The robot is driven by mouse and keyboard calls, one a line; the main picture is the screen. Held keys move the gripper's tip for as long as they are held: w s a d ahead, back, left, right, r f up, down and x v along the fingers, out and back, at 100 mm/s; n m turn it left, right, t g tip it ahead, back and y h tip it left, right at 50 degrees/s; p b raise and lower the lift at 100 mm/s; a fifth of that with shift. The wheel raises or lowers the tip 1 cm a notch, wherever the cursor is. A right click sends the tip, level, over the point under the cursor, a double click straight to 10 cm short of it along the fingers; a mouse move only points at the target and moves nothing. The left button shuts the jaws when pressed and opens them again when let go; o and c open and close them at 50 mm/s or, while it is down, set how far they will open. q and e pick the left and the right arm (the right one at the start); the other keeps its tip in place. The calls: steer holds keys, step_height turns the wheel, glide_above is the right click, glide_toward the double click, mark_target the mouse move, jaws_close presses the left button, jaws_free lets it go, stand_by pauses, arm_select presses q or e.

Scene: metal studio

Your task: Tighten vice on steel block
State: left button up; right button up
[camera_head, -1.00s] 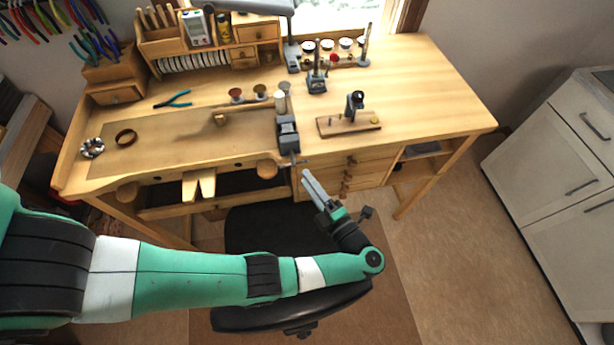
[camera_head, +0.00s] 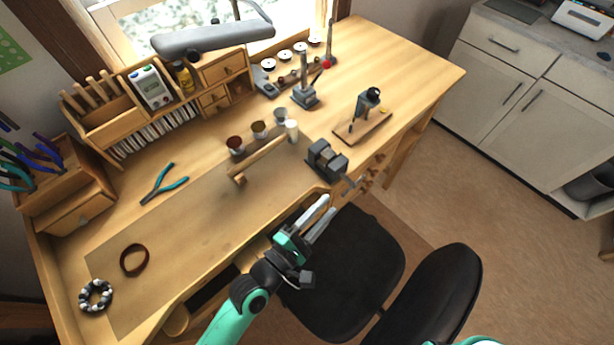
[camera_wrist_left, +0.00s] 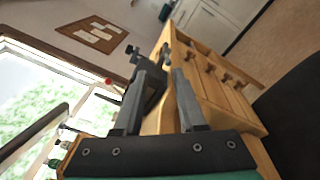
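The grey vice (camera_head: 322,158) is mounted at the front edge of the wooden workbench, with its screw handle (camera_head: 350,186) sticking out over the edge. I cannot make out a separate steel block in its jaws at this size. My left gripper (camera_head: 325,206) is open and empty, in front of the bench edge, a little below the vice and apart from it. In the left wrist view, its two fingers (camera_wrist_left: 160,78) stand apart, with a dark grey part of the vice (camera_wrist_left: 153,88) beyond and partly hidden by the left finger. My right gripper is not in view.
On the workbench (camera_head: 215,215) are teal pliers (camera_head: 163,185), a wooden stick (camera_head: 262,157), small cups (camera_head: 258,131) and a small stand on a wooden board (camera_head: 362,127). A black chair (camera_head: 345,262) stands below my left gripper. Drawers lie under the vice.

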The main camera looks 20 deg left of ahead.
mark_target(353, 187)
arm_select(q)
steer(key=b+x, duration=0.1)
steer(key=x, duration=0.3)
steer(key=d+x, duration=0.1)
steer(key=x, duration=0.3)
steer(key=b+x, duration=0.1)
steer(key=x, duration=0.3)
steer(key=shift+d+f+b, duration=0.25)
steer(key=shift+b, duration=0.05)
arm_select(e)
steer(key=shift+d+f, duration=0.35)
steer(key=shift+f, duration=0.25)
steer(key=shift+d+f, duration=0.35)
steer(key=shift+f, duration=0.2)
arm_select(q)
steer(key=shift+c, duration=0.2)
jaws_close()
